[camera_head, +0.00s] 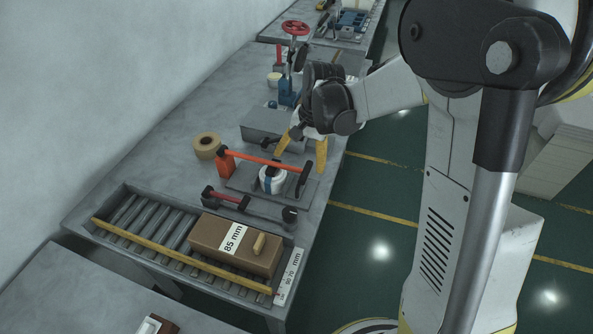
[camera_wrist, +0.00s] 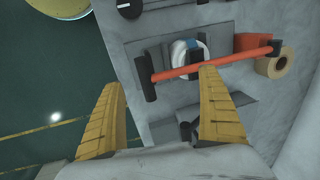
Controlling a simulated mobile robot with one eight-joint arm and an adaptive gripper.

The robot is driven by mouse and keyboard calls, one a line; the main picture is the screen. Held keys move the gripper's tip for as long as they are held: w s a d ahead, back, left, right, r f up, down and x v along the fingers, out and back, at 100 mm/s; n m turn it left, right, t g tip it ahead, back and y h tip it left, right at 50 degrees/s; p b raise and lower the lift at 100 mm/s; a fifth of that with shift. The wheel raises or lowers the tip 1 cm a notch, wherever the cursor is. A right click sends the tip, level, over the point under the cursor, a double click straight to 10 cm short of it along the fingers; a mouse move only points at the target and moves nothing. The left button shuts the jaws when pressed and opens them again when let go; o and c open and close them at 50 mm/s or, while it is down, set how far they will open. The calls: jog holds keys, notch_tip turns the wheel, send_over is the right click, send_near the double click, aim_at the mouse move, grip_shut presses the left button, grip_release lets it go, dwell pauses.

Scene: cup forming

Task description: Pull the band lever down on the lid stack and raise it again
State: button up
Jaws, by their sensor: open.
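The band lever (camera_head: 262,160) is an orange-red bar running from an orange block (camera_head: 225,163) to a black crosswise grip (camera_head: 305,176). The white lid stack (camera_head: 271,183) with a blue band stands on a dark plate beside the bar. In the wrist view the lever (camera_wrist: 205,66) crosses the lid stack (camera_wrist: 181,50), and the black grip (camera_wrist: 147,78) is at the bar's left end. My gripper (camera_head: 300,163) has its yellow fingers spread, empty, close above the grip end. In the wrist view my gripper (camera_wrist: 162,80) brackets that end; I cannot tell whether it touches.
A tan tape roll (camera_head: 206,145) lies behind the orange block. A second red lever (camera_head: 235,203) with a black knob lies in front. A roller tray (camera_head: 130,232) holds a brown box (camera_head: 235,248). A grey box (camera_head: 262,124) and a blue press (camera_head: 287,92) stand farther back.

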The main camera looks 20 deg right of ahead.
aim_at(297, 169)
jog(key=f, duration=0.3)
jog(key=f+b, duration=0.1)
jog(key=shift+w+a+f, duration=0.2)
jog(key=shift+w+a, duration=0.05)
jog(key=shift+a, duration=0.1)
jog(key=shift+r, duration=0.1)
jog(key=c, duration=1.7)
